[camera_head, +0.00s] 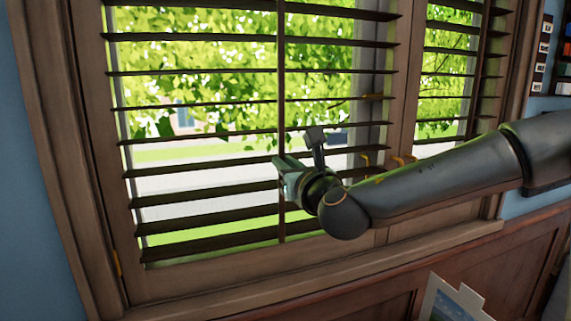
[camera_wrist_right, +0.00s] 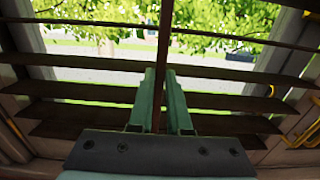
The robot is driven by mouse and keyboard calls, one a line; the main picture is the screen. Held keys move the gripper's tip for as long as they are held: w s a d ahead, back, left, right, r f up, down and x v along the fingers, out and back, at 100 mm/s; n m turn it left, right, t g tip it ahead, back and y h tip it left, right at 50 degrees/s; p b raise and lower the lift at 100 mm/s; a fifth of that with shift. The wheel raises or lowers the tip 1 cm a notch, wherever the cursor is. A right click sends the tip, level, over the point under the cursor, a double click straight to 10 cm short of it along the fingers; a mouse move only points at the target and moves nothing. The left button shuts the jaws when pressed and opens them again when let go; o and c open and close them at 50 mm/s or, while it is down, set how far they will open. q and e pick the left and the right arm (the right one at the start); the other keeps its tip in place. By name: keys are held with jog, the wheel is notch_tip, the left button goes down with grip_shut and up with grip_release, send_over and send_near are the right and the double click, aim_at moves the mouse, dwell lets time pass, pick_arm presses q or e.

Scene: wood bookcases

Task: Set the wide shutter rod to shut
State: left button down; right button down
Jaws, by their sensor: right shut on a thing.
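The wide shutter (camera_head: 205,188) fills the left and middle of the head view. Its dark slats are tilted with gaps between them, and greenery and a light street show through. Its vertical rod (camera_head: 281,80) runs down the front of the slats, and the rod also shows in the right wrist view (camera_wrist_right: 165,45). My right gripper (camera_head: 279,165) is at the rod's lower half. In the wrist view its two green fingers (camera_wrist_right: 166,100) stand on either side of the rod, shut on it. My left gripper is in neither view.
A narrower shutter (camera_head: 445,75) with its own rod is at the right, beyond a wooden post. Yellow hooks or latches (camera_head: 398,161) sit near my right forearm. A wooden sill (camera_head: 260,292) runs below, and a picture-like card (camera_head: 455,303) stands at the bottom right.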

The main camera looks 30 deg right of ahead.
aim_at(282, 139)
jog(key=r+p, duration=0.1)
jog(key=r, duration=0.1)
jog(key=w+r+p, duration=0.1)
jog(key=r, duration=0.1)
jog(key=shift+d+r, duration=0.15)
jog(key=shift+r, duration=0.05)
jog(key=shift+w+r+p, duration=0.15)
jog(key=shift+r+p, duration=0.05)
jog(key=shift+p, duration=0.1)
jog(key=c, duration=0.9)
grip_release()
jog(key=shift+f, duration=0.1)
jog(key=shift+o, duration=0.2)
jog(key=shift+f, duration=0.1)
